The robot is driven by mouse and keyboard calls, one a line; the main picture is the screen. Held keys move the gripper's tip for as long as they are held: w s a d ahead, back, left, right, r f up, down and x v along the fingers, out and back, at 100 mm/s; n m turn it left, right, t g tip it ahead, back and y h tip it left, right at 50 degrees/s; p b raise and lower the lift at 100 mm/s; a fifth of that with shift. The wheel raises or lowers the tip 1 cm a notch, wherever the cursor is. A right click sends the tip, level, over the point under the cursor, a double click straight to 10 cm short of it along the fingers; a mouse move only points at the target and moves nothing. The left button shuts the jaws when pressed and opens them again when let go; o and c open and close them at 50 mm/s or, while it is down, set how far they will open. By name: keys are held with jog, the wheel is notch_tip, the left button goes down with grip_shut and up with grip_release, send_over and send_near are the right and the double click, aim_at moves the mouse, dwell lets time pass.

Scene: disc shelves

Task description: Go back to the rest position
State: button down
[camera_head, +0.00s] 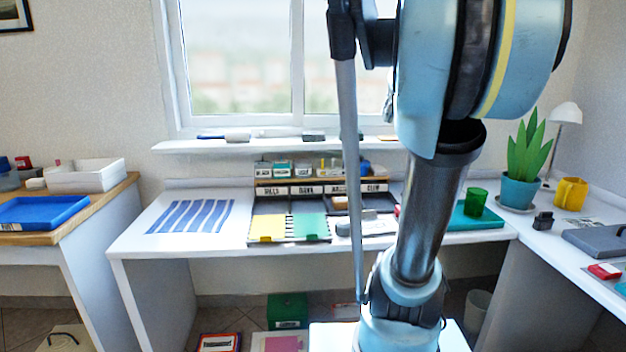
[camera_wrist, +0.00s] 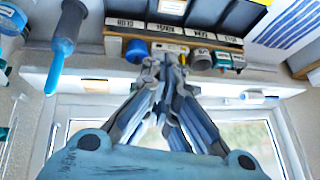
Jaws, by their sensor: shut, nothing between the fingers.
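In the wrist view my gripper (camera_wrist: 163,62) has its fingertips together with nothing between them. Behind the tips is the wooden organizer (camera_wrist: 200,38) with labelled compartments, seen upside down. I cannot judge the gap between tips and organizer. In the head view my arm rises through the right of the middle and hides part of the desk, and the gripper itself is out of that picture. The organizer (camera_head: 318,180) also shows there, at the back of the white desk (camera_head: 190,258).
A windowsill (camera_head: 230,146) with small items runs above the desk. A green cup (camera_head: 476,202) and a potted plant (camera_head: 522,182) stand right of my arm. A blue tray (camera_head: 42,213) and a white bin (camera_head: 88,179) are on the left table. A striped cloth (camera_head: 192,216) lies flat.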

jog(key=s+a+f+g+h, duration=0.1)
jog(key=s+f, duration=0.6)
jog(key=f, duration=0.4)
jog(key=s+a+f+g, duration=0.1)
jog(key=s+f, duration=0.7)
jog(key=f, duration=0.4)
jog(key=s+a+f+g+h, duration=0.1)
jog(key=s+f, duration=0.7)
jog(key=f, duration=0.4)
jog(key=shift+a+f+m+h, duration=0.25)
jog(key=shift+a+m+h, duration=0.05)
jog(key=shift+a, duration=0.1)
jog(key=shift+w+f+g, duration=0.2)
jog(key=shift+w+g, duration=0.1)
jog(key=shift+w, duration=0.2)
